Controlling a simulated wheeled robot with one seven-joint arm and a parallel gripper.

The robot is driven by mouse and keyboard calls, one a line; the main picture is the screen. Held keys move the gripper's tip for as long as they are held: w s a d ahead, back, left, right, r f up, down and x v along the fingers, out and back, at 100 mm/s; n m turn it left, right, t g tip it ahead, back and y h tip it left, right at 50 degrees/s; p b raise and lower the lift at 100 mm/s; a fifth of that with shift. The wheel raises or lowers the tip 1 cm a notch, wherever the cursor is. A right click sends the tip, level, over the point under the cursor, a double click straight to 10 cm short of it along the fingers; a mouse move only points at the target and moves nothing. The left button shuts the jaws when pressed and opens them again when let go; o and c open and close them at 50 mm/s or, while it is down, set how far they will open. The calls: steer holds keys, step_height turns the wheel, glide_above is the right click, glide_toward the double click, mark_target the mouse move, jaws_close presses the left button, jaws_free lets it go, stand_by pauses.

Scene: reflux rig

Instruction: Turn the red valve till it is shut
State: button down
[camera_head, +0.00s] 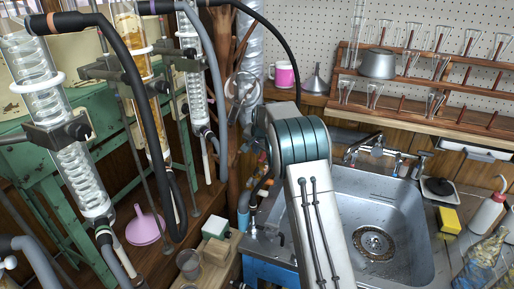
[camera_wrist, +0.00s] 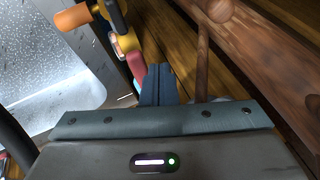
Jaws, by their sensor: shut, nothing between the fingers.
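In the wrist view my gripper (camera_wrist: 158,72) is shut and empty, its two blue fingers together. A red piece (camera_wrist: 137,66), which looks like the red valve's handle, sits just left of the fingertips. I cannot tell whether they touch. It joins a row of fittings with a yellow part (camera_wrist: 127,42) and an orange handle (camera_wrist: 73,18). In the head view small red and orange parts (camera_head: 262,160) show beside my arm, left of the sink. My gripper is hidden there behind my arm. How far the valve is turned cannot be seen.
A steel sink (camera_head: 400,215) with a tap (camera_head: 375,145) lies right of my arm. Glass condensers (camera_head: 75,165) and black hoses stand on the left. A wooden post (camera_wrist: 205,60) is close to the right of my fingers. A pink funnel (camera_head: 145,226) lies on the bench.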

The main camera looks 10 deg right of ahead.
mark_target(261, 158)
steer(key=shift+b+x, duration=0.45)
steer(key=shift+x, duration=2.05)
steer(key=shift+s+d+f+b, duration=0.1)
steer(key=shift+s+d+b, duration=0.1)
steer(key=shift+d+b, duration=0.1)
steer(key=shift+s+d+b, duration=0.7)
steer(key=shift+d, duration=0.1)
steer(key=shift+s+d+b, duration=0.25)
steer(key=shift+d+b, duration=0.1)
steer(key=shift+d, duration=0.45)
steer(key=shift+s+d+b, duration=0.25)
steer(key=shift+d+b, duration=0.05)
steer(key=shift+d, duration=0.45)
steer(key=shift+w+d+p, duration=0.8)
steer(key=shift+d+p, duration=0.3)
steer(key=shift+d, duration=2)
steer(key=shift+s+a+r+p, duration=0.15)
steer(key=shift+r+p, duration=0.25)
steer(key=shift+r, duration=0.4)
steer(key=shift+s+a+r+p, duration=0.15)
steer(key=shift+r+p, duration=0.3)
steer(key=shift+r, duration=0.35)
steer(key=shift+a+r+p, duration=0.15)
steer(key=shift+r+p, duration=0.25)
steer(key=shift+r, duration=0.45)
